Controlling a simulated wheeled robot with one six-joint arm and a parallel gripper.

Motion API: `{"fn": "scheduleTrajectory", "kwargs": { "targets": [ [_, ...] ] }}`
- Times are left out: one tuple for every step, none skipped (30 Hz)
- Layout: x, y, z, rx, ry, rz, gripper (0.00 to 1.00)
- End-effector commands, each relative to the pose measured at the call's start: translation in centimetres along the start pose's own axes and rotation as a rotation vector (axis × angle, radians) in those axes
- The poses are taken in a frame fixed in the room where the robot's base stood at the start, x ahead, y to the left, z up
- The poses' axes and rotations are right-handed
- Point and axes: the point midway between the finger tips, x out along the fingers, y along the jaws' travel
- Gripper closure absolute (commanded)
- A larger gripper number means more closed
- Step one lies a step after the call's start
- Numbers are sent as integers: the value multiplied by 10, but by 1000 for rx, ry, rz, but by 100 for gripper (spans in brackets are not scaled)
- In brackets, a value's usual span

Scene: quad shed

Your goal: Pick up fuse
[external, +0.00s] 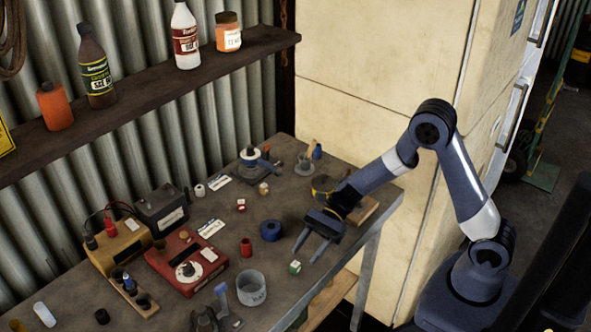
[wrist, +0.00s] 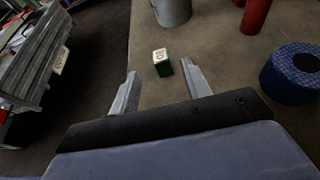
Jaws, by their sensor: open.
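A small green block with a white, numbered top, which looks like a fuse (external: 295,267), stands on the workbench near its front edge. In the wrist view this fuse (wrist: 162,62) shows between the two fingertips, slightly beyond them. My gripper (external: 304,257) is open and empty, its fingers pointing down toward the fuse; I see no contact. Both fingers of my gripper (wrist: 159,70) show apart in the wrist view. Two similar small blocks, one red and white (external: 241,205) and one yellowish (external: 263,189), stand farther back.
A grey metal cup (external: 252,289) stands left of the fuse. A blue tape roll (external: 271,230) and a red cylinder (external: 246,247) stand behind it. A red meter box (external: 187,262) is farther left. The bench's front edge is close by the fuse.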

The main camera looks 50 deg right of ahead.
Motion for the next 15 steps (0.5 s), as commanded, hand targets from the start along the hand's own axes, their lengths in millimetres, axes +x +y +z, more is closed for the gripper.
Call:
{"fn": "scheduleTrajectory", "kwargs": {
  "targets": [
    [8, 1, 1, 0, 0, 4, 55],
    [12, 0, 1, -1, 0, 3, 55],
    [16, 0, 1, -1, 0, 2, 55],
    [18, 0, 1, -2, 0, 1, 55],
    [20, 0, 1, -2, 0, 1, 55],
    [22, 0, 1, -2, 0, 1, 55],
    [24, 0, 1, -2, 1, 1, 55],
    [26, 0, 2, -2, 1, 1, 55],
    [31, 0, 3, -2, 0, 2, 55],
    [35, 0, 4, -1, 1, 2, 55],
    [40, 0, 5, 0, 2, 3, 55],
    [46, -1, 6, 0, 1, 4, 55],
    [51, -1, 7, -1, 1, 4, 55],
    [55, -2, 7, -1, 1, 3, 55],
    [61, -2, 6, -1, 1, 3, 55]
  ]
}}
